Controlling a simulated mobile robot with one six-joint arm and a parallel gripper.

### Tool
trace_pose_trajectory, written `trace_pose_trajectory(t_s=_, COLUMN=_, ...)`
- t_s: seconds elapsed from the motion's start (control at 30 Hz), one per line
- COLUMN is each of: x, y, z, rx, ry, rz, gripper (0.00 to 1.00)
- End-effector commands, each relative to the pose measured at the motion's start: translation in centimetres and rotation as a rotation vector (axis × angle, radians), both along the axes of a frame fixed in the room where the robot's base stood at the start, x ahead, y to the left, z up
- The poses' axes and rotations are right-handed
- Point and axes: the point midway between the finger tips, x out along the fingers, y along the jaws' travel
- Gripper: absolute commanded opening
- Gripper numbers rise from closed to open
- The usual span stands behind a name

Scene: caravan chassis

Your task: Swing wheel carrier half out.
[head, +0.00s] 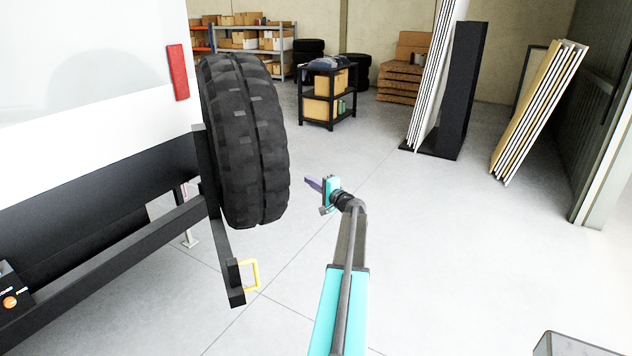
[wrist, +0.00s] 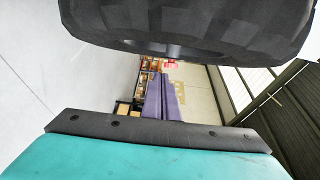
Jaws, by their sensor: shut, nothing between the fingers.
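The wheel carrier (head: 223,245) is a black bar that stands out at an angle from the right end of the chassis beam (head: 110,265). A yellow loop handle (head: 257,275) sits near its free end. The carrier's big black spare tyre (head: 245,140) stands upright beside the white caravan body; it also fills the top of the wrist view (wrist: 200,22). My gripper (head: 308,181) is right of the tyre, apart from it and from the handle. Its purple fingers are together and empty; they also show in the wrist view (wrist: 162,100). The handle is not in the wrist view.
A small black box with an orange button (head: 10,300) is on the beam at far left. A black cart with boxes (head: 328,95) and stacked cardboard (head: 402,70) stand behind. Tall panels (head: 540,110) lean at the right.

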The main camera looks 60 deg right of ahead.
Motion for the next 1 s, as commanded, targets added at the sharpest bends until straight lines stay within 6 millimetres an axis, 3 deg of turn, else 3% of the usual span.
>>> trace_pose_trajectory(t_s=0.4, x=1.7, y=2.7, z=0.2, rx=-0.001, ry=0.0, rz=0.0, gripper=0.0)
trace_pose_trajectory(t_s=1.0, x=1.7, y=3.2, z=0.0, rx=-0.001, ry=0.0, rz=-0.005, gripper=0.0)
